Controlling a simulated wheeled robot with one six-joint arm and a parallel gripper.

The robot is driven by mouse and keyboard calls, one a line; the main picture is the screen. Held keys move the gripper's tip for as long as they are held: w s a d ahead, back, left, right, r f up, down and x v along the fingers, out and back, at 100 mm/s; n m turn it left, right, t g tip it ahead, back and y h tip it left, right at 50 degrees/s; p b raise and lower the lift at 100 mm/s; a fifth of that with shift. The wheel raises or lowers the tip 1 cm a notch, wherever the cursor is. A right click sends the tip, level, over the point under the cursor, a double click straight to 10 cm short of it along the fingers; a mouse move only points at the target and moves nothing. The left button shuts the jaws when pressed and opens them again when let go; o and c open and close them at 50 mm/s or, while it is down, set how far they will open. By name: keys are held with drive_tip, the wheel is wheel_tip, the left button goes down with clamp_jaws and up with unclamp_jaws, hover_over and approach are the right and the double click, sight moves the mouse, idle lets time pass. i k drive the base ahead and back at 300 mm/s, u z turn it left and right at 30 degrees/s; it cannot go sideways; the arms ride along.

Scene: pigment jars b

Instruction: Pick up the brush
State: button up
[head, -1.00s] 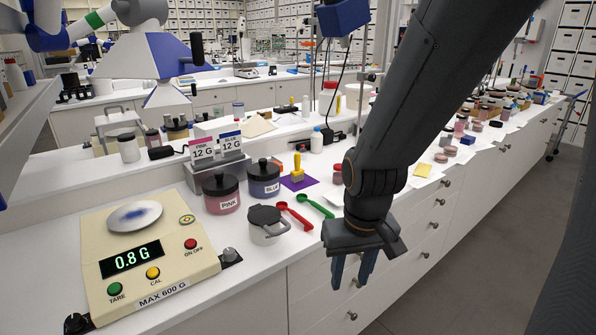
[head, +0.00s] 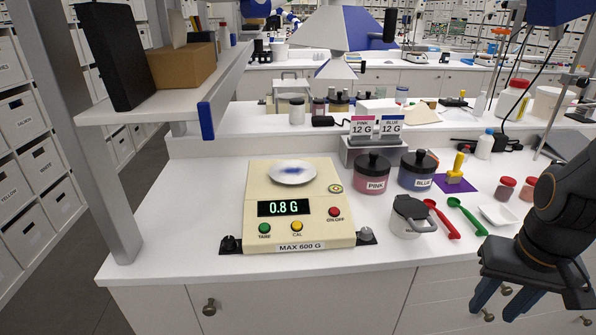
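The brush (head: 457,166), with a yellow handle, stands upright on a small purple mat (head: 468,187), right of the blue-labelled jar. My gripper (head: 500,306) is at the lower right, in front of the counter's drawers. Its two blue fingers point down and are apart, with nothing seen between them. It is well below, nearer than and to the right of the brush, not touching it.
A scale (head: 300,225) reading 0.8 G holds a white dish with blue powder. The pink jar (head: 372,175), blue jar (head: 418,172), a lidded grey-white pot (head: 408,218), red spoon (head: 443,219) and green spoon (head: 467,216) crowd the brush's left and front. A white tray (head: 499,215) lies at right.

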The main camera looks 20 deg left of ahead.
sight(454, 176)
drive_tip(key=z, duration=0.35)
drive_tip(key=k, duration=0.45)
drive_tip(key=z, duration=1.05)
drive_tip(key=i, duration=0.9)
drive_tip(key=u, duration=1.15)
drive_tip(key=i, duration=0.7)
drive_tip(key=u, duration=0.75)
